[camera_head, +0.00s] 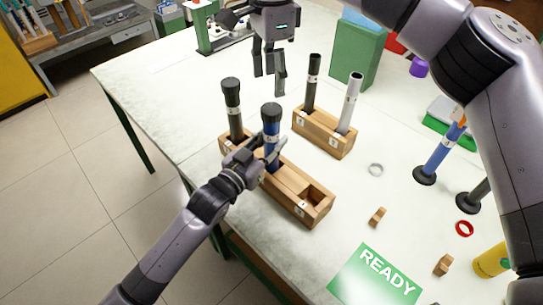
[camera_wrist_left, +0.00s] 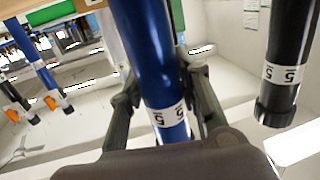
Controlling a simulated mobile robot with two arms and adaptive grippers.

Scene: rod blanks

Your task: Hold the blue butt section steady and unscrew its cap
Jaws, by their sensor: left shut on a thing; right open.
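The blue butt section (camera_head: 271,143) stands upright in a slot of the front wooden rack (camera_head: 312,217), with a black cap (camera_head: 270,112) on its top end. My left gripper (camera_head: 270,158) is shut on the blue section below the cap. In the left wrist view the blue tube (camera_wrist_left: 150,50), with a white label marked 5, passes between the fingers. My right gripper (camera_head: 269,72) is open and empty, behind and above the blue section, apart from the cap.
A black capped section (camera_head: 234,110) stands beside the blue one in the same rack. A second rack (camera_head: 322,137) behind holds a black rod and a silver rod. A green box (camera_head: 360,50) stands at the back.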

